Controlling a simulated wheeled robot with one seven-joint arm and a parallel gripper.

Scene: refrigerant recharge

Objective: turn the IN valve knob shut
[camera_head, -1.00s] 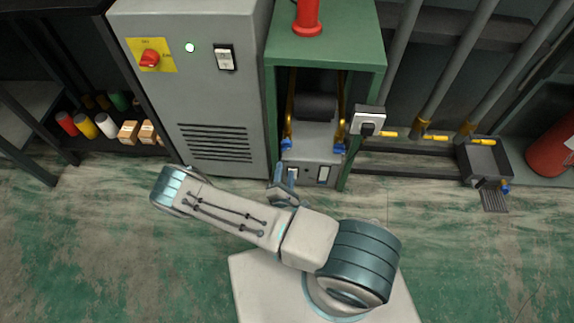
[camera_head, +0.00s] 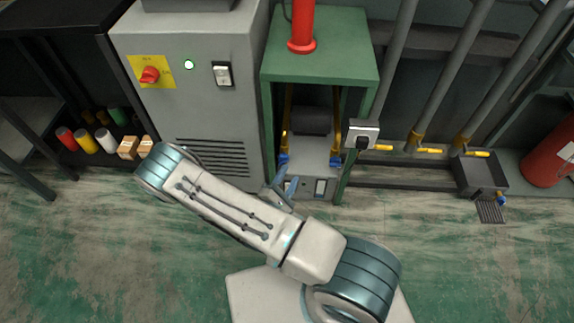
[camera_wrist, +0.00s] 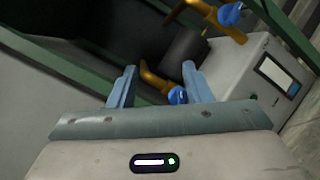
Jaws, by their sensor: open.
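The grey recharge unit (camera_head: 308,183) sits inside the green stand with two yellow pipes, each with a blue valve knob near its lower end. In the head view these are a left knob (camera_head: 284,158) and a right knob (camera_head: 336,161). I can read no IN label. My gripper (camera_head: 282,187) is just in front of the unit, near the left knob. In the wrist view my open gripper (camera_wrist: 159,69) has one blue knob (camera_wrist: 177,95) between its fingers, close to the right finger; contact cannot be told. The other blue knob (camera_wrist: 231,14) is farther up and right.
The green stand (camera_head: 325,62) frames the unit on both sides and above. A grey cabinet (camera_head: 200,110) with a red switch (camera_head: 149,75) stands to the left. A socket box (camera_head: 363,134) and pipes stand to the right.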

